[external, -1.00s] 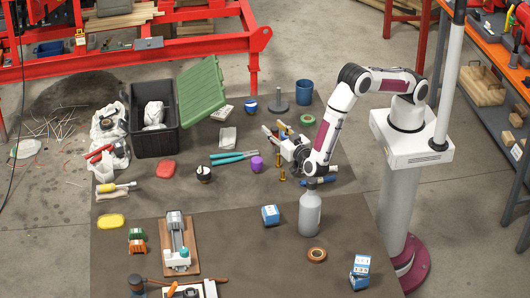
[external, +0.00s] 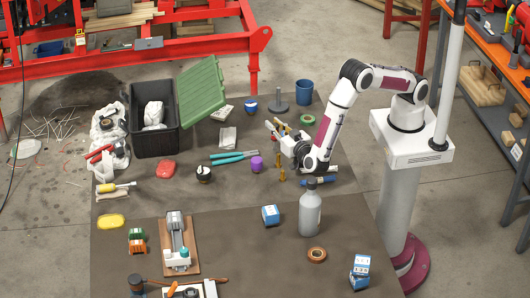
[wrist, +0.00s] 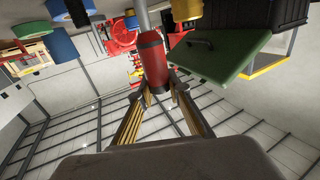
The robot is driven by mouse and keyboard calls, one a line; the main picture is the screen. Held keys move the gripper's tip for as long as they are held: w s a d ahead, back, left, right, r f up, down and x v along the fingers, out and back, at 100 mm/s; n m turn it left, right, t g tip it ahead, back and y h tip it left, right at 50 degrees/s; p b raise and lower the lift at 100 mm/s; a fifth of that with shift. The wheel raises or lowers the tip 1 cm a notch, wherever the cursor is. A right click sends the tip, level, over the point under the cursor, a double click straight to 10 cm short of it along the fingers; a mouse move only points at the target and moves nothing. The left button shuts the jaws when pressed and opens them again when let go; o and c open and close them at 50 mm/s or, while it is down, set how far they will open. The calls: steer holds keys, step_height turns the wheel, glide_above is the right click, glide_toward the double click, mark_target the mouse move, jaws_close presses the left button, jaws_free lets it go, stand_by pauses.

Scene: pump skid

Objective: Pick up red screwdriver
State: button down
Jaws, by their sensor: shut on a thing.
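In the wrist view, the red screwdriver (wrist: 152,62) shows as a red handle with a dark band and a grey shaft. Its handle lies between the two fingertips of my gripper (wrist: 161,84), which is shut on it. In the external view, my gripper (external: 275,131) is over the mat, right of the purple cup. The screwdriver cannot be made out clearly there, being small and partly hidden by the gripper.
A purple cup (external: 257,164) and teal-handled pliers (external: 233,156) lie left of my gripper. A grey bottle (external: 310,212) stands below my wrist. A green tape roll (external: 307,119) is close behind. The black crate (external: 140,140) with a green lid is farther left.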

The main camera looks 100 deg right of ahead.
steer(key=shift+r, duration=4.15)
